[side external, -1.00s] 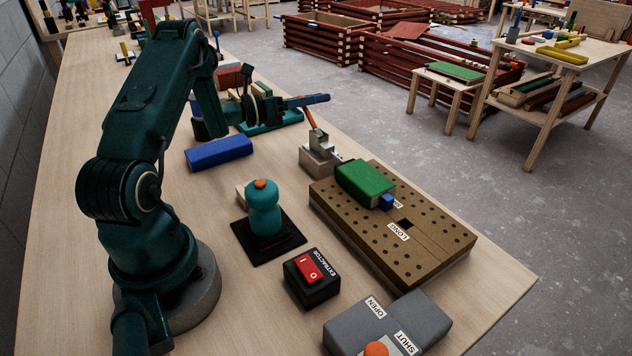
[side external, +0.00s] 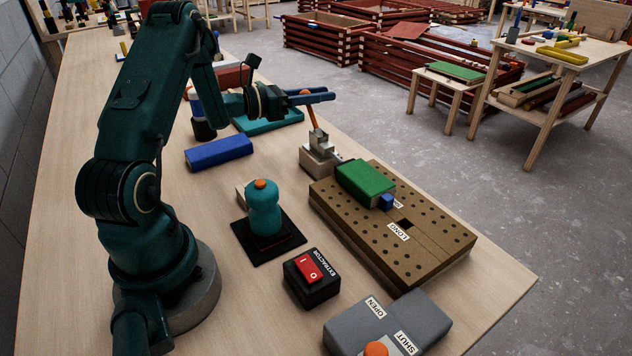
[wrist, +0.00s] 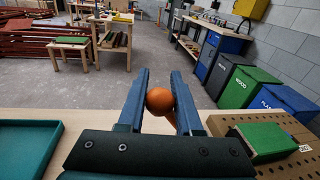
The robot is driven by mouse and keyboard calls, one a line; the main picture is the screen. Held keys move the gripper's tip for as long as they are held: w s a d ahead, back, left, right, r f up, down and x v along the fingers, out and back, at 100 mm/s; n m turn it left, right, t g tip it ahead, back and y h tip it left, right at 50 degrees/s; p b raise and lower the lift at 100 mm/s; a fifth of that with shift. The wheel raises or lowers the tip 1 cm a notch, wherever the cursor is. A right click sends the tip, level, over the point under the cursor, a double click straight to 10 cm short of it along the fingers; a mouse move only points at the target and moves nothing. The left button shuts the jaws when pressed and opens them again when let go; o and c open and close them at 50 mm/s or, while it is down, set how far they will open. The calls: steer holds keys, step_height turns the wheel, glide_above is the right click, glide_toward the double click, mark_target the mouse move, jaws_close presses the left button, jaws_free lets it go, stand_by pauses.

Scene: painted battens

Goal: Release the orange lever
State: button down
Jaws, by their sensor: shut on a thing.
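The orange lever (side external: 313,116) rises at a lean from a metal clamp (side external: 318,152) on a pale block beside the brown holed board (side external: 425,243). My gripper (side external: 324,96) is at the lever's top, with its blue fingers on either side. In the wrist view the lever's round orange knob (wrist: 159,100) sits between the two fingers of my gripper (wrist: 160,80), which are shut on it. A green block (side external: 365,180) lies on the board next to the clamp, with a small blue block (side external: 386,202) at its near end. The clamp's contact with the green block is unclear.
A blue bar (side external: 218,152) and a teal tray (side external: 268,120) lie on the bench near my arm. A teal bottle-shaped piece (side external: 264,212), an extractor switch (side external: 312,280) and a grey open/shut box (side external: 385,318) stand nearer the camera.

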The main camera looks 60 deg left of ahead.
steer(key=shift+d+r+m+g+y, duration=0.15)
steer(key=shift+d+r+m+y, duration=0.1)
steer(key=shift+d+m, duration=0.75)
steer(key=shift+d+r+m+g+y, duration=0.1)
steer(key=shift+d+r+m+y, duration=0.1)
steer(key=shift+d+m, duration=0.75)
steer(key=shift+d+r+m+g+y, duration=0.2)
steer(key=shift+d+m, duration=0.4)
steer(key=shift+m, duration=0.75)
steer(key=c, duration=0.6)
jaws_free()
steer(key=shift+s+r, duration=0.1)
steer(key=shift+s, duration=0.05)
steer(key=s, duration=0.3)
steer(key=shift+s+a+r, duration=0.25)
steer(key=shift+s+r, duration=0.05)
steer(key=shift+s, duration=0.6)
